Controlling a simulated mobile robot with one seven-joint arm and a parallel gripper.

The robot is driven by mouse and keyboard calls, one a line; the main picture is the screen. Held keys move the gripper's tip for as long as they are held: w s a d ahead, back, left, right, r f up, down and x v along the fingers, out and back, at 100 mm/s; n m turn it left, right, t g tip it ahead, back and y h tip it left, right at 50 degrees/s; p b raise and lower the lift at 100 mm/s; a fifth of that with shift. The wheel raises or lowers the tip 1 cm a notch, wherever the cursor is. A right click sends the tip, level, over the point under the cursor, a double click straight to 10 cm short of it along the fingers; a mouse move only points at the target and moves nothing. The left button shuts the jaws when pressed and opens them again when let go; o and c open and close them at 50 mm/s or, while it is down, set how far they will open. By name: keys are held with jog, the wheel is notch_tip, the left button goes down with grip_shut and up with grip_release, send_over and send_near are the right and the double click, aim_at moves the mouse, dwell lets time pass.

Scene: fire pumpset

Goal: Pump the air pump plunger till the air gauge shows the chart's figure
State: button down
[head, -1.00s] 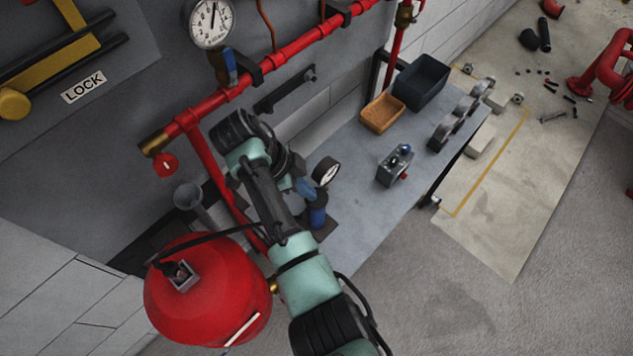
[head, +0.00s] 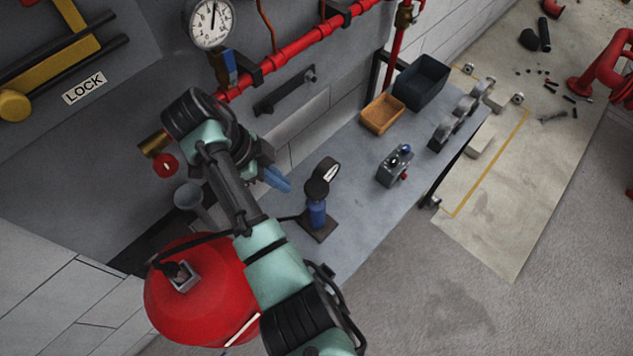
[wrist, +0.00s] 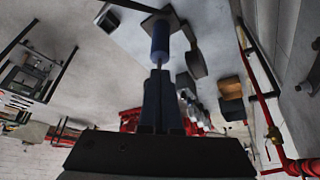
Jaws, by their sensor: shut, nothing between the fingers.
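The air pump (head: 317,214) stands upright on the bench, a blue cylinder on a dark base plate. Its black plunger knob (head: 317,188) is on top. The air gauge (head: 329,172) is beside the knob; its reading is too small to make out. My gripper (head: 279,179), with blue fingers, is up and left of the knob, apart from it. It is shut and empty. In the wrist view the shut fingers (wrist: 159,78) point toward the pump (wrist: 160,38), which appears upside down. I cannot identify the chart.
A red tank (head: 205,300) stands below my arm. A red pipe (head: 290,52) and a larger gauge (head: 209,23) are on the wall. A small grey box (head: 394,168), an orange tray (head: 382,114) and a dark bin (head: 421,82) sit on the bench to the right.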

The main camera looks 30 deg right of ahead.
jog(key=p+v, duration=0.6)
jog(key=v, duration=0.2)
jog(key=shift+r, duration=0.2)
jog(key=shift+a, duration=0.15)
dwell(0.7)
